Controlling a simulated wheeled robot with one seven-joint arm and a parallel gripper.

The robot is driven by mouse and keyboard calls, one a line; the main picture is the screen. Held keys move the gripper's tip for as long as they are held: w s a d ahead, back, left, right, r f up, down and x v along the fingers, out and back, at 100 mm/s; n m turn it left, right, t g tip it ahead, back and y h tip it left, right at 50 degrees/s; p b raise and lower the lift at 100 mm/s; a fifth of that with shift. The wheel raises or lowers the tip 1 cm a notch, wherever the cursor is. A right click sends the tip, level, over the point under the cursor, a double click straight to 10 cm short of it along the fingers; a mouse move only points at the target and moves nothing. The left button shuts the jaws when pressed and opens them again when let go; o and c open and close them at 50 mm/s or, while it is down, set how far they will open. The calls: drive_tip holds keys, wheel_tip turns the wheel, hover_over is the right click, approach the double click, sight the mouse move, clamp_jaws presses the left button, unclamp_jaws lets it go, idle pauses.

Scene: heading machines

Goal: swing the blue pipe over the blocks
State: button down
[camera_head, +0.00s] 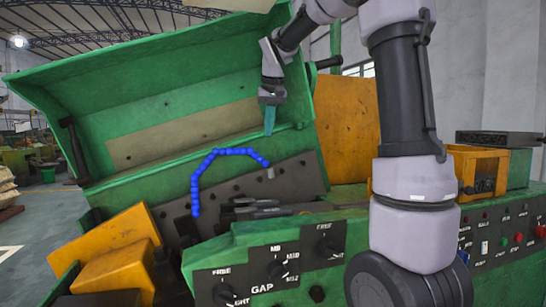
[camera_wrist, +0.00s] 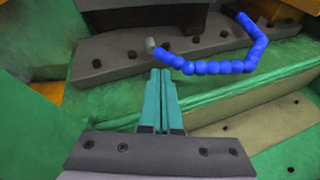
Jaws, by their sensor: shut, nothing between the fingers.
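The blue pipe (camera_head: 222,152) is a beaded, bent line over the machine's open bed in the head view. It rises from a low left end, runs across the top and slopes down to a grey tip (camera_head: 270,172) at the right. In the wrist view the blue pipe (camera_wrist: 215,67) curves from the grey tip (camera_wrist: 151,44) to the right and up. The dark blocks (camera_head: 262,207) sit below the pipe's arch. My gripper (camera_head: 269,133) points down just above the pipe's right end. Its teal fingers (camera_wrist: 161,72) are shut and empty, apart from the pipe.
A green lid (camera_head: 190,75) stands open behind the pipe. Yellow blocks (camera_head: 117,262) lie at the lower left. The green control panel (camera_head: 290,262) with knobs is in front. A yellow panel (camera_head: 347,125) stands to the right of the lid.

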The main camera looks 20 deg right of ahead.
drive_tip(key=w+f, duration=0.2)
drive_tip(key=f, duration=0.1)
drive_tip(key=w+f, duration=0.3)
drive_tip(key=w+d+f, duration=0.1)
drive_tip(key=w+f, duration=0.1)
drive_tip(key=f, duration=0.2)
drive_tip(key=shift+w, duration=0.2)
drive_tip(key=shift+s, duration=0.1)
drive_tip(key=s+a+m+h, duration=0.1)
drive_tip(key=s+m, duration=0.3)
drive_tip(key=s, duration=0.8)
drive_tip(key=shift+a+g+h, duration=0.4)
drive_tip(key=shift+a, duration=0.3)
